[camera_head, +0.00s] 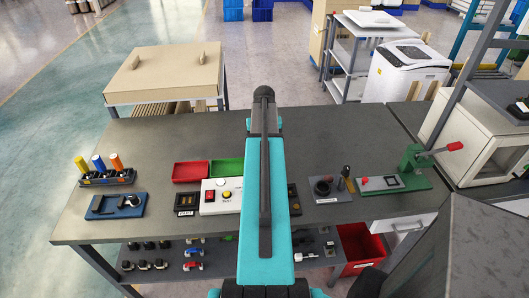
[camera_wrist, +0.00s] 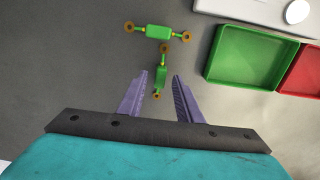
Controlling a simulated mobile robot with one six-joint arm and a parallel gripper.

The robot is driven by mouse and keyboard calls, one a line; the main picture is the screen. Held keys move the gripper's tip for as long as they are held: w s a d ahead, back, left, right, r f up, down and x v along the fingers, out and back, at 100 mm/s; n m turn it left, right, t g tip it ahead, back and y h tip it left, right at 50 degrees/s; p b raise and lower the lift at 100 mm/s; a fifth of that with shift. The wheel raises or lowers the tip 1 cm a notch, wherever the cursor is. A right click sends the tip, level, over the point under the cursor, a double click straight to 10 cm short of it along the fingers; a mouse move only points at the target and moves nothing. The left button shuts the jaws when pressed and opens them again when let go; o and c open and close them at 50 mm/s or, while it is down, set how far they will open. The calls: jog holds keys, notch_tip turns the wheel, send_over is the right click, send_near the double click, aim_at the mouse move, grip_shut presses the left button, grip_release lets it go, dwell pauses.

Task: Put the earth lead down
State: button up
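Two green leads with yellow ends and copper-coloured ring terminals show in the wrist view on the grey bench. One lead (camera_wrist: 158,32) lies crosswise near the top. The other lead (camera_wrist: 162,76) lies lengthwise below it, its lower ring between the finger pads. My gripper (camera_wrist: 161,76) is open, with a visible gap on either side of this lead. I cannot tell how far the fingers are above the bench. In the head view my turquoise arm covers this spot, and neither the leads nor the fingers can be seen.
A green tray (camera_head: 227,168) and red tray (camera_head: 190,172) stand left of my arm, near a white box with a button (camera_head: 220,196). A blue fixture (camera_head: 117,206) is further left. A green lever press (camera_head: 412,168) stands right. The rear bench is mostly clear.

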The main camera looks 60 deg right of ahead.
notch_tip(320, 180, up, 11)
jog(key=b, duration=0.2)
jog(key=shift+b, duration=0.4)
jog(key=shift+r, duration=0.15)
dwell(0.7)
